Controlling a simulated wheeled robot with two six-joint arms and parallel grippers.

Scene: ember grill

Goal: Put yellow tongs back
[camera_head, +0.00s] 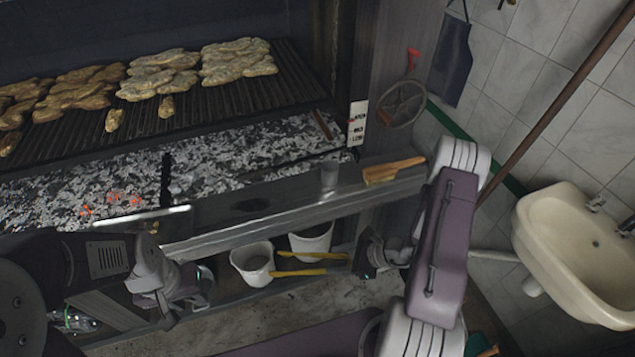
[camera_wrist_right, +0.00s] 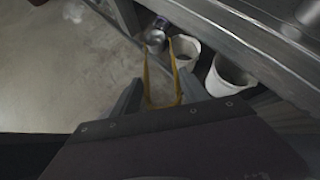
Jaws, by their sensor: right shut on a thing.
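The yellow tongs (camera_head: 300,273) are held in my right gripper (camera_head: 366,258), which is shut on their bent end. Their two arms point left, towards my left gripper, and pass in front of the white buckets in the head view. In the right wrist view the tongs (camera_wrist_right: 148,80) form a U between the fingers, with the arms spread apart. My left gripper (camera_head: 185,288) is at the lower left, near the left bucket and apart from the tongs. It also shows in the right wrist view (camera_wrist_right: 156,36), but its jaw opening is unclear.
A left white bucket (camera_head: 252,256) and a right white bucket (camera_head: 312,240) stand on the low shelf under the grill ledge (camera_head: 285,218). A sink (camera_head: 575,250) is on the right.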

